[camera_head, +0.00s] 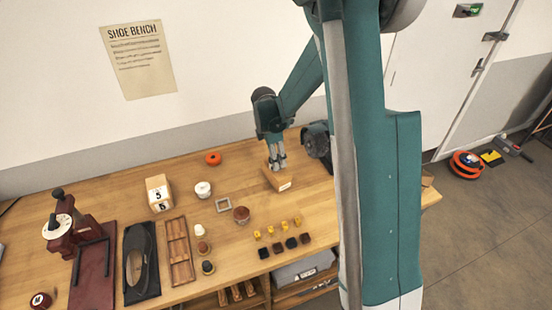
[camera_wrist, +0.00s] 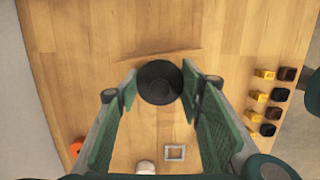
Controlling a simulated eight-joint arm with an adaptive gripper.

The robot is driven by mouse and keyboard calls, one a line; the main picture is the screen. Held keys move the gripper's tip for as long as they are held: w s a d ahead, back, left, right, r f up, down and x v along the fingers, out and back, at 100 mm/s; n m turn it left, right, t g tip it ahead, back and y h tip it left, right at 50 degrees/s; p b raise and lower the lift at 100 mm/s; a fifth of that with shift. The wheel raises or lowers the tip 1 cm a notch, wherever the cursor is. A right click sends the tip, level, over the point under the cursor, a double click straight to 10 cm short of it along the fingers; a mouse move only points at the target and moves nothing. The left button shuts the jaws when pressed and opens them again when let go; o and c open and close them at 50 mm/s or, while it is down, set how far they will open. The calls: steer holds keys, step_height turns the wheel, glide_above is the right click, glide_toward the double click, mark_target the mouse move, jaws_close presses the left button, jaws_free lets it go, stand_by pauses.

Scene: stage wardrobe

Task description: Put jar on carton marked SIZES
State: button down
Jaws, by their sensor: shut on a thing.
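My gripper (camera_head: 277,166) is over the back right of the bench, with its fingers pointing down. In the wrist view, my gripper (camera_wrist: 161,84) is shut on a dark round jar (camera_wrist: 160,80), seen from above between the two fingertips. In the head view the jar is mostly hidden by the fingers. A brown carton (camera_head: 273,182) with a white label on its front lies directly below the fingertips; the label is too small to read. I cannot tell whether the jar touches the carton top.
A white pot (camera_head: 203,189), a square frame (camera_head: 223,204) and a brown pot (camera_head: 241,215) stand left of the carton. Several small yellow and dark blocks (camera_head: 278,233) lie in front. An orange ring (camera_head: 213,158) lies behind. Bare bench surrounds the carton.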

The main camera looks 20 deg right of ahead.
steer(key=shift+f, duration=0.15)
steer(key=c, duration=1.6)
jaws_free()
steer(key=shift+a+r, duration=0.3)
steer(key=shift+r, duration=1.75)
steer(key=shift+a+r, duration=0.3)
steer(key=shift+r, duration=1.75)
steer(key=shift+a+r, duration=0.3)
steer(key=shift+r, duration=1.75)
